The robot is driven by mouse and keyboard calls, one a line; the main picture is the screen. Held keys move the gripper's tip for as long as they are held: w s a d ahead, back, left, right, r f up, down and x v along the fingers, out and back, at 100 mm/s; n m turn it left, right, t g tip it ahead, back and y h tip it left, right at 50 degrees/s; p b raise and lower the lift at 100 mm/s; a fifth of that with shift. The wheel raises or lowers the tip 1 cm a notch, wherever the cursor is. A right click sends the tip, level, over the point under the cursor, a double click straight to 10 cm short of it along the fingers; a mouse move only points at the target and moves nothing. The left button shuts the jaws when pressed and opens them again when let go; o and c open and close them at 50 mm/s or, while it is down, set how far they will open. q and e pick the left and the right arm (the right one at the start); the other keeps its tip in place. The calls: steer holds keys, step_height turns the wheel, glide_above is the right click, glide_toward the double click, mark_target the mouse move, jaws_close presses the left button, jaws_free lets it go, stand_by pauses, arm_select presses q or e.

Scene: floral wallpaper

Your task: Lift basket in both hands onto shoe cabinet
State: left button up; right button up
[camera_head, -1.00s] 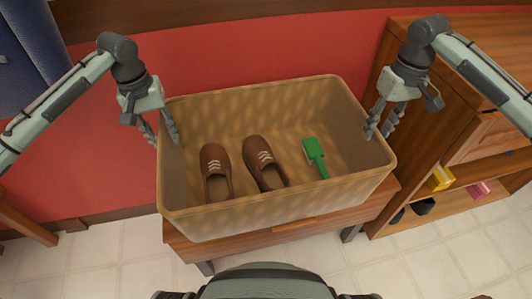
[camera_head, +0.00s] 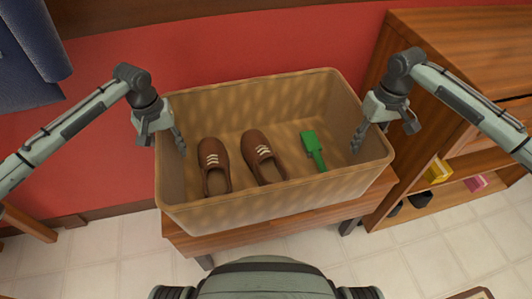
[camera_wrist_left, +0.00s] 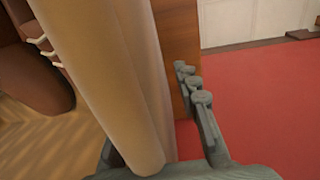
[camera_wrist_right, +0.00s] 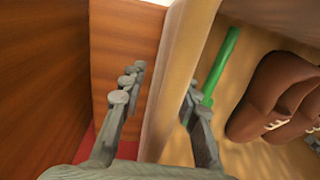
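A tan basket (camera_head: 270,205) stands level on a low wooden bench (camera_head: 290,219). It holds two brown shoes (camera_head: 214,167) (camera_head: 263,158) and a green brush-like item (camera_head: 313,147). My left gripper (camera_head: 172,142) straddles the left wall, one finger inside and one outside; in the left wrist view the outer finger (camera_wrist_left: 205,115) stands apart from the wall. My right gripper (camera_head: 363,135) straddles the right wall; in the right wrist view its fingers (camera_wrist_right: 160,108) lie either side with small gaps. Both look open. A wooden cabinet (camera_head: 425,85) with shoes on its lower shelf is at the right.
The cabinet stands close beside the basket's right side and my right arm. Yellow (camera_head: 438,171) and pink (camera_head: 475,183) boxes lie on its shelf. Tiled floor (camera_head: 110,260) is open in front.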

arm_select(q)
jaws_close()
arm_select(e)
jaws_close()
arm_select(q)
steer(key=shift+r, duration=0.1)
arm_select(e)
steer(key=shift+r, duration=0.1)
